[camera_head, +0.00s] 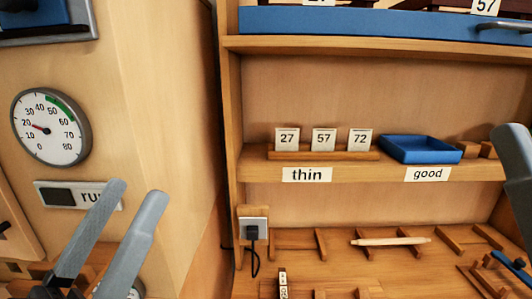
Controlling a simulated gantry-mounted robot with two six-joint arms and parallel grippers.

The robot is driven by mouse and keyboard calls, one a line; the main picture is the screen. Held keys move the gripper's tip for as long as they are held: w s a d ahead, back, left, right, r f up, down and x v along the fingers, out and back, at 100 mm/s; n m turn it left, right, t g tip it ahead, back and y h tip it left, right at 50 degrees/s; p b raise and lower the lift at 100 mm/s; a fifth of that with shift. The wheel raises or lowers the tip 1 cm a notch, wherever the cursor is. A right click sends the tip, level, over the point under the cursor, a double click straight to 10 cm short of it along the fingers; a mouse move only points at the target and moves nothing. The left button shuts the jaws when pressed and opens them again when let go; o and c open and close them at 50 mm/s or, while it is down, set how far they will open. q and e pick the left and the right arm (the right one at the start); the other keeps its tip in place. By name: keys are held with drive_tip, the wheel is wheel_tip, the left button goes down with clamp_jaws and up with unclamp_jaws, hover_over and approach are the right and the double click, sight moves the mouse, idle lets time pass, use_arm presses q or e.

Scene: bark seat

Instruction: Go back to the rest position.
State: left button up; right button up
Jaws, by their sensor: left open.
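My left gripper (134,192) is at the lower left, its two grey fingers pointing up and apart with nothing between them. It is open and empty, in front of the wooden panel and just below and right of the "run" plate (75,196). Part of my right gripper (512,150) shows at the right edge, in front of the shelf's right end. Only one grey finger is clear there, so I cannot tell whether it is open or shut.
A round gauge (50,127) is on the left panel. The shelf (260,170) holds cards 27, 57, 72 and a blue tray (420,149) above the "good" label. Below are a plugged socket (253,229), wooden dividers and a pale stick (390,241). A blue drawer (380,20) is above.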

use_arm(q)
drive_tip(key=s+a+r+n+t+y+p, duration=0.1)
drive_tip(key=s+a+r+t+y+p, duration=0.25)
drive_tip(key=r+y, duration=0.6)
wheel_tip(320, 180, up, 36)
drive_tip(key=h+p, duration=0.2)
drive_tip(key=p, duration=3.3)
wheel_tip(320, 180, down, 48)
drive_tip(key=b, duration=4.8)
drive_tip(key=shift+s+a+f+b, duration=0.15)
drive_tip(key=shift+s+a+b, duration=0.05)
drive_tip(key=shift+a+b, duration=0.2)
drive_tip(key=shift+n+y, duration=0.3)
drive_tip(key=shift+y, duration=0.15)
